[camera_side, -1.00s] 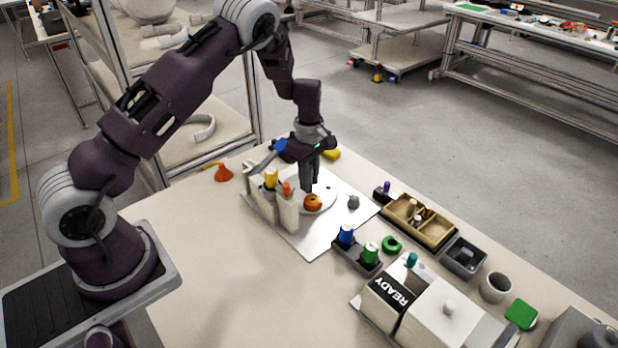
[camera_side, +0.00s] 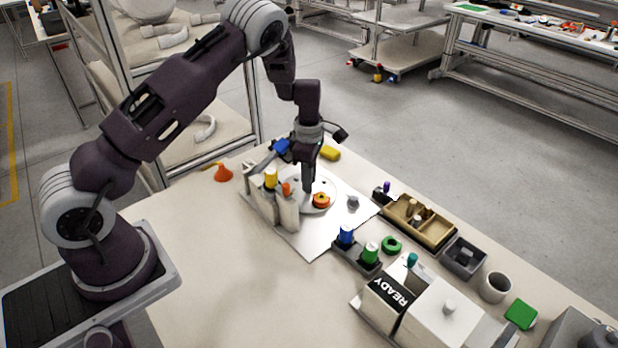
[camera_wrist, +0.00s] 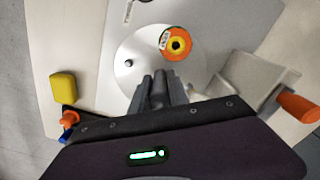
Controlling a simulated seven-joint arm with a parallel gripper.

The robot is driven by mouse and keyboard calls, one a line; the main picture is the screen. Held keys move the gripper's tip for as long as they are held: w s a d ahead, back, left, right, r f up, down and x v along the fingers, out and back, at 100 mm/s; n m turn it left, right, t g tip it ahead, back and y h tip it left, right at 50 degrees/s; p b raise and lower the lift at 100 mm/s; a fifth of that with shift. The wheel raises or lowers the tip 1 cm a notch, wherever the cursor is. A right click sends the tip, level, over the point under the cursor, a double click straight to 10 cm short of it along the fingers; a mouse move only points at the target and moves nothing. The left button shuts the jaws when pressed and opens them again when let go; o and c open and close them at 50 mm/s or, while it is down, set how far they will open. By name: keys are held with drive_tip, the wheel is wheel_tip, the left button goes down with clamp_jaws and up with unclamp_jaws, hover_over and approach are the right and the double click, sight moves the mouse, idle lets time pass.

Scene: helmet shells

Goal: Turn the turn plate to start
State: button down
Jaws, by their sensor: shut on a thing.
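The turn plate (camera_side: 331,190) is a pale round disc lying flat on a light square base sheet. It also shows in the wrist view (camera_wrist: 141,48). A small dark peg (camera_wrist: 128,63) stands near the disc's left edge in the wrist view. My gripper (camera_side: 307,188) points down at the disc, beside the orange ring. Its fingers (camera_wrist: 158,88) are closed together over the disc's near part; what they grip is hidden.
Upright blocks with yellow (camera_side: 270,179) and orange (camera_side: 286,189) tops stand close left of the disc. A grey knob (camera_side: 353,201) is at its right. Blue (camera_side: 346,234) and green (camera_side: 370,252) pegs stand in front. The table's front left is clear.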

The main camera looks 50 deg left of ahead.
drive_tip(key=shift+w+r+n, duration=0.1)
drive_tip(key=shift+n, duration=0.3)
idle(0.4)
drive_tip(key=c, duration=1.3)
unclamp_jaws()
drive_tip(key=shift+o, duration=0.2)
wheel_tip(320, 180, up, 7)
drive_tip(key=shift+r, duration=0.1)
